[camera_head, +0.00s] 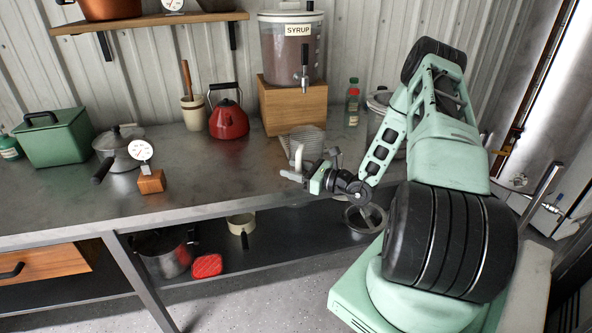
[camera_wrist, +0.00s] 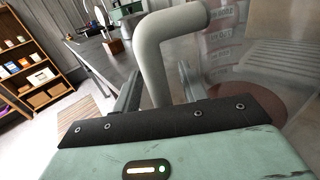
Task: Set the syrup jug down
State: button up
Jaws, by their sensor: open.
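The syrup jug (camera_head: 309,141) is a clear jug with a pale handle (camera_head: 297,156). It appears to stand upright on the metal counter (camera_head: 230,177), in front of the syrup dispenser. My gripper (camera_head: 304,172) is at the jug's near side, level with its handle. In the wrist view the handle (camera_wrist: 150,62) rises between my two open fingers (camera_wrist: 158,92), with gaps beside it. The clear jug wall (camera_wrist: 222,60), with printed markings, is on the right. A brownish patch shows through it. My gripper partly hides the jug's base in the head view.
The syrup dispenser (camera_head: 291,50) stands on a wooden block (camera_head: 291,105) behind the jug. A red kettle (camera_head: 229,121) is to the left, a green-capped bottle (camera_head: 352,103) and a metal pot (camera_head: 377,112) to the right. The counter's left front is mostly clear around a small dial stand (camera_head: 150,182).

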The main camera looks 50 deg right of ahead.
jog(key=b+v, duration=0.4)
jog(key=v, duration=1.3)
jog(key=shift+s, duration=0.2)
jog(key=w+a+r+n+g+y, duration=0.2)
jog(key=a+r+n+g+y, duration=0.15)
jog(key=a+n+g, duration=0.7)
jog(key=w+a+r+n+g+y, duration=0.2)
jog(key=a+r+n+g+y, duration=0.25)
jog(key=a, duration=1.05)
jog(key=s+a+r+n+g+h, duration=0.1)
jog(key=s+a+r+n+h, duration=0.1)
jog(key=s+a+n+h, duration=0.4)
jog(key=s+a+r+n+g+h, duration=0.1)
jog(key=s+a+n+h, duration=0.5)
jog(key=a+n, duration=0.7)
jog(key=s+r+n, duration=0.1)
jog(key=s+n, duration=0.1)
jog(key=n, duration=0.4)
jog(key=shift+s+h, duration=0.15)
jog(key=shift+h, duration=0.15)
